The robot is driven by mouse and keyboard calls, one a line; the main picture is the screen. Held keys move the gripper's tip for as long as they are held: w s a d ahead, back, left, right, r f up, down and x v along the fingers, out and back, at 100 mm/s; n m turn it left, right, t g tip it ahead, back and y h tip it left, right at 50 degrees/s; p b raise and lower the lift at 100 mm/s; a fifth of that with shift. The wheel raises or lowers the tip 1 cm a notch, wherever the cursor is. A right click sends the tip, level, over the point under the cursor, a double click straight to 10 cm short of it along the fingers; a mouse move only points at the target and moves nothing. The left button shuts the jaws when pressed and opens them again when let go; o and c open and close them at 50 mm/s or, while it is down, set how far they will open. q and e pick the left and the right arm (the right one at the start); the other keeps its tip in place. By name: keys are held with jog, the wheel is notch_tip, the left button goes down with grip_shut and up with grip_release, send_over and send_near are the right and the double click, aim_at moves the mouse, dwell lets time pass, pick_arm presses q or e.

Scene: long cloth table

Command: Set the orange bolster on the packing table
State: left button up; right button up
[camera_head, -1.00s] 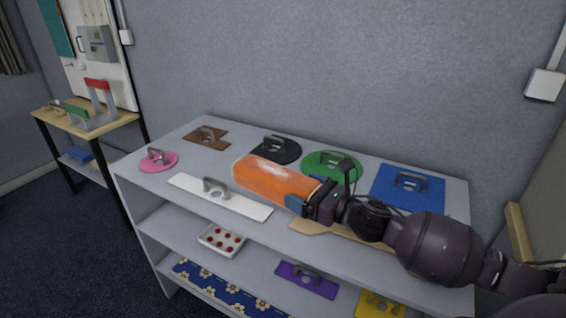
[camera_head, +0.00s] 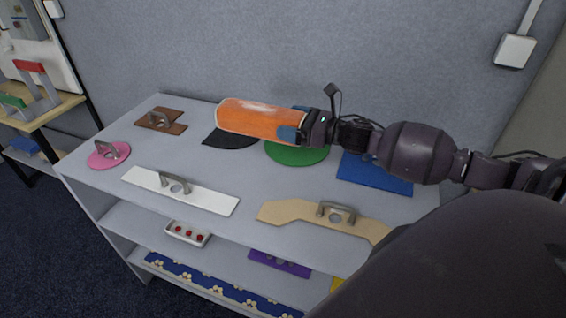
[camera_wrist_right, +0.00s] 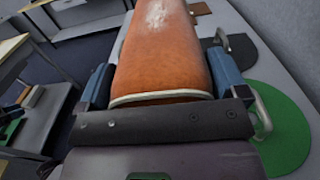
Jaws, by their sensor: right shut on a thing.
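The orange bolster (camera_head: 260,120) is a long padded cylinder with a pale worn patch on top. My right gripper (camera_head: 290,132) is shut on its right end and holds it lengthwise, pointing left, over the back of the grey shelf unit (camera_head: 85,172). In the right wrist view the bolster (camera_wrist_right: 162,50) lies between the two blue fingers (camera_wrist_right: 160,88). In the head view it hides parts of the black and green pieces behind it. My left gripper is not in view. I cannot tell which surface is the packing table.
The shelf top bears flat handled pieces: brown (camera_head: 160,120), pink (camera_head: 108,155), white (camera_head: 180,190), tan (camera_head: 325,215), black (camera_head: 228,140), green (camera_head: 297,153) and blue (camera_head: 375,175). A wooden-topped table (camera_head: 55,108) stands at left. A wall is behind.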

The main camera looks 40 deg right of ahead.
notch_tip(320, 180, down, 14)
jog(key=shift+f, duration=0.25)
dwell(0.3)
jog(key=shift+f+b, duration=0.2)
jog(key=shift+b, duration=0.1)
jog(key=o, duration=0.7)
jog(key=shift+r, duration=0.2)
